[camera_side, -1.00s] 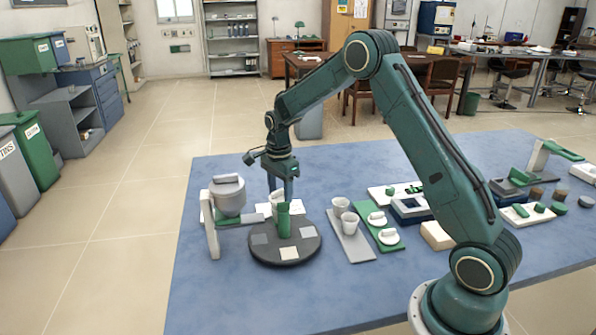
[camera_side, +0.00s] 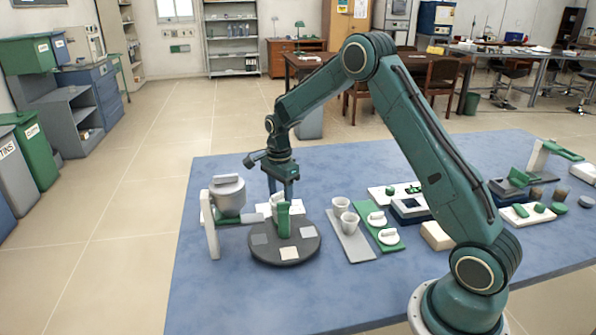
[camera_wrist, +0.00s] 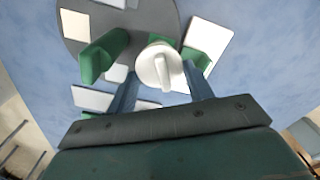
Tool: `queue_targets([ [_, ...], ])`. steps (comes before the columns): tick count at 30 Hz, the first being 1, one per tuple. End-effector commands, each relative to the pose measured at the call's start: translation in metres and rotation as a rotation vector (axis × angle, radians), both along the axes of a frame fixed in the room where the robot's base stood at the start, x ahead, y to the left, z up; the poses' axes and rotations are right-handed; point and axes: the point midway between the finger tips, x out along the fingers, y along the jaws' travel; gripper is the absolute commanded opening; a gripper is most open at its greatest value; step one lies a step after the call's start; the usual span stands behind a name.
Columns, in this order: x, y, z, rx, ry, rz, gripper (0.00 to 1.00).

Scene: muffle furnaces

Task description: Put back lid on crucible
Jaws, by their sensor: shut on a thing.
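My gripper (camera_wrist: 160,70) points down over the dark round plate (camera_side: 268,253). In the wrist view its two fingers stand on either side of a white round lid (camera_wrist: 158,66) with a raised bar on top, and it is shut on it. What lies beneath the lid is hidden in the wrist view. In the side view my gripper (camera_side: 283,195) is behind an upright green block (camera_side: 283,222), which partly hides the held piece and any crucible under it. Two white crucibles (camera_side: 348,222) stand uncovered on a grey strip (camera_side: 356,250). Two white lids (camera_side: 388,237) lie on a green strip (camera_side: 402,247).
A grey pot on a stand (camera_side: 228,196) is left of the round plate. The green block (camera_wrist: 103,57) stands close beside the left finger. White and grey squares lie on and around the plate. Several trays and small parts fill the table's right. The blue front area (camera_side: 230,300) is clear.

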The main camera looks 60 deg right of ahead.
Motion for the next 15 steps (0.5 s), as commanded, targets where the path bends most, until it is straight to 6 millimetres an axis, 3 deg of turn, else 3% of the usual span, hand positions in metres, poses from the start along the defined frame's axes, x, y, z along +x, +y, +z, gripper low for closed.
queue_targets([
  [15, 0.0000, 0.0000, -0.0112, 0.000, 0.000, 0.000, 0.30],
])
